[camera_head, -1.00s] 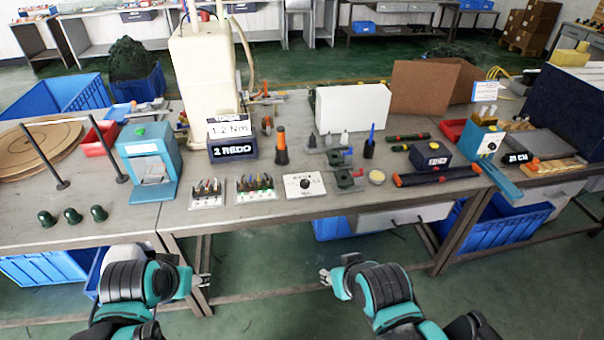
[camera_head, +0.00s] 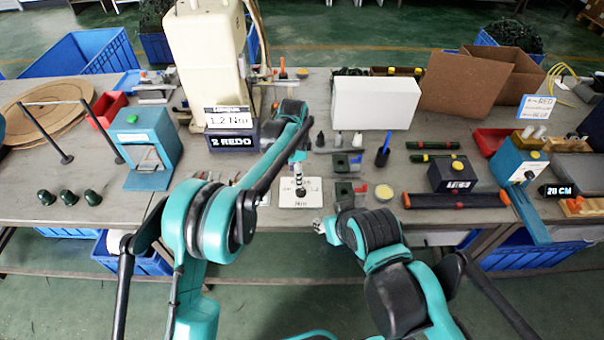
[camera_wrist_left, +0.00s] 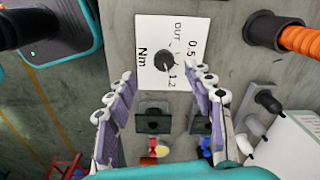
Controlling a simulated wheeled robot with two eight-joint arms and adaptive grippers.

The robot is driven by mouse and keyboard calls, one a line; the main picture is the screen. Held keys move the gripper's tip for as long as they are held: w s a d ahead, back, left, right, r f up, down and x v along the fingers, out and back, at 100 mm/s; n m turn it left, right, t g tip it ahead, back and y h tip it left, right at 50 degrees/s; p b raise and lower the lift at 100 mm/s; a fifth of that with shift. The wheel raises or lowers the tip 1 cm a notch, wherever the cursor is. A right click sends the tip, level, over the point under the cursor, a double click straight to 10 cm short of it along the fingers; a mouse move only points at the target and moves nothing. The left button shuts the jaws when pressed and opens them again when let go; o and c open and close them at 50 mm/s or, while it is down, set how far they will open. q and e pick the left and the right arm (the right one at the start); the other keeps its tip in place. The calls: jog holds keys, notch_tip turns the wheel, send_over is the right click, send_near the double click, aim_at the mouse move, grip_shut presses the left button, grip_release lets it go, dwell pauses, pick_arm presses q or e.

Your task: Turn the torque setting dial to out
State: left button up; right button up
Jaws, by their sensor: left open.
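The torque setting dial is a black knob (camera_wrist_left: 163,63) on a white plate (camera_wrist_left: 149,32) marked OUT, 0.5, 1.2 and Nm. I cannot clearly tell which mark its pointer faces. In the head view the plate (camera_head: 312,203) lies near the table's front edge, with the knob partly hidden by my left gripper (camera_head: 299,168). In the left wrist view my left gripper (camera_wrist_left: 161,74) is open and empty, its two fingers apart on either side of the knob. Contact cannot be told. My right gripper (camera_head: 322,228) is low at the table's front edge; its jaws are too small to read.
A card reading 1.2 Nm (camera_head: 228,117) stands above a dark box reading 2 REDO (camera_head: 234,141). Dark green fixtures (camera_head: 345,194) sit right of the plate. An orange-handled tool (camera_wrist_left: 300,40) is near it in the wrist view.

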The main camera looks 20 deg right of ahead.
aim_at(301, 190)
pick_arm(q)
jog(key=shift+w+d+f+m, duration=0.15)
jog(key=shift+d+f, duration=0.3)
jog(key=shift+d, duration=0.05)
jog(key=shift+w+d+f+m, duration=0.15)
jog(key=shift+d+f, duration=0.3)
jog(key=shift+d, duration=0.05)
notch_tip(301, 190, down, 8)
jog(key=shift+r+b, duration=0.15)
jog(key=shift+b, duration=1.05)
pick_arm(e)
jog(key=shift+w+d+f, duration=0.1)
jog(key=shift+w+f, duration=0.05)
jog(key=shift+f, duration=0.35)
jog(key=shift+w+d+f, duration=0.1)
jog(key=shift+w+f, duration=0.05)
jog(key=shift+f, duration=0.35)
pick_arm(q)
jog(key=c, duration=1.2)
